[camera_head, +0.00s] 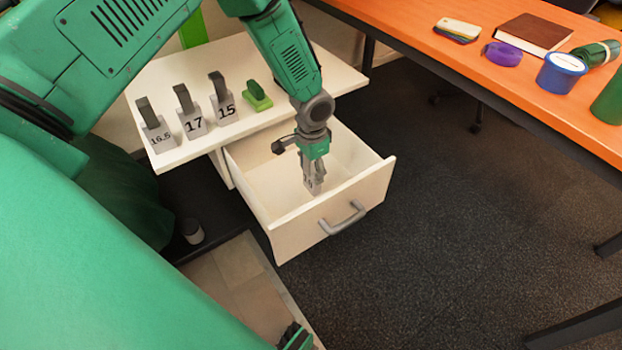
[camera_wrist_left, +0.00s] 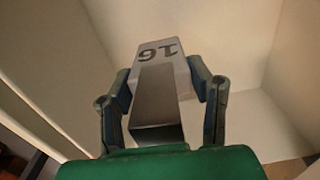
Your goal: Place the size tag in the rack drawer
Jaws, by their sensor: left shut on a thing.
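The rack drawer (camera_head: 377,190) is pulled open below the white rack top, with a grey handle on its front. My left gripper (camera_head: 314,188) reaches down into the drawer, near its front wall. It is shut on a grey size tag, which in the left wrist view (camera_wrist_left: 158,85) is marked 16 and sits between both fingers. The drawer's pale inner walls surround the tag in that view. I cannot tell whether the tag touches the drawer floor. My right gripper (camera_head: 296,338) is only partly seen at the bottom edge of the head view, and its fingers are unclear.
On the rack top (camera_head: 335,78) stand grey tags marked 16.5 (camera_head: 157,137), 17 (camera_head: 192,122) and 15 (camera_head: 225,107), beside a green piece (camera_head: 257,97). An orange table (camera_head: 420,12) at upper right holds a book (camera_head: 530,35), purple tape (camera_head: 502,54) and a blue tub (camera_head: 560,75).

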